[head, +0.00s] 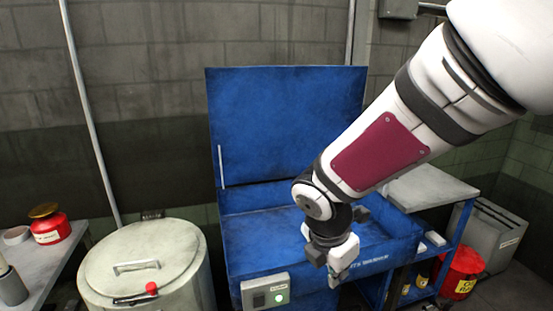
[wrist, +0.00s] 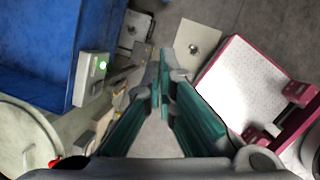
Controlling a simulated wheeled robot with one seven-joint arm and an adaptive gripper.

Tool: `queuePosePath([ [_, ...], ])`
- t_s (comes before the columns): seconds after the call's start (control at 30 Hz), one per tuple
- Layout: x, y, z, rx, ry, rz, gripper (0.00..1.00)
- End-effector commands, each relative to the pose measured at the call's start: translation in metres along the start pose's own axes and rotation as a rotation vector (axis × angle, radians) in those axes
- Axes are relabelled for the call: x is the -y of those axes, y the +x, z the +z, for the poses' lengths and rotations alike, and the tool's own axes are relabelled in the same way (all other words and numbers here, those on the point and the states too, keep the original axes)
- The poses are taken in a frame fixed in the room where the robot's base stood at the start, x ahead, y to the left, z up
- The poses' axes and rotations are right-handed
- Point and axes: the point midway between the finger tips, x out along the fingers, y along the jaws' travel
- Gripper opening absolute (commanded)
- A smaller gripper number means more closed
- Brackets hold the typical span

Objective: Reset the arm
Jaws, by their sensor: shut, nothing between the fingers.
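My arm (head: 385,150) reaches in from the upper right in the head view. My gripper (head: 338,268) hangs at its end, pointing down, in front of the blue parts washer (head: 290,125). In the wrist view the two teal-lined fingers of my gripper (wrist: 161,75) meet near their tips, and nothing is between them. The washer's lid stands open. Its control box (head: 265,291) with a lit green button is left of my gripper, and it also shows in the wrist view (wrist: 92,78).
A round lidded drum (head: 142,262) stands left of the washer. A bench with a red can (head: 50,228) is at the far left. A side table (head: 432,186), a red bin (head: 462,272) and a grey cabinet (head: 492,236) stand at right.

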Motion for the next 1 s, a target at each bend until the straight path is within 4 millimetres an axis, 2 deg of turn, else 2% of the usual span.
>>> queuePosePath([
  [0.03,0.011,-0.015,0.011,0.019,0.135,0.007,0.0],
  [0.1,0.029,-0.033,0.023,0.033,0.339,0.013,0.0],
  [0.23,0.062,-0.064,0.037,0.035,0.722,0.035,0.0],
  [0.4,0.105,-0.098,0.043,-0.015,1.218,0.073,0.0],
  [0.6,0.147,-0.129,0.034,-0.152,1.754,0.098,0.0],
  [0.8,0.17,-0.144,0.021,-0.29,2.082,0.083,0.0],
  [1.0,0.175,-0.148,0.017,-0.334,2.173,0.069,0.0],
])
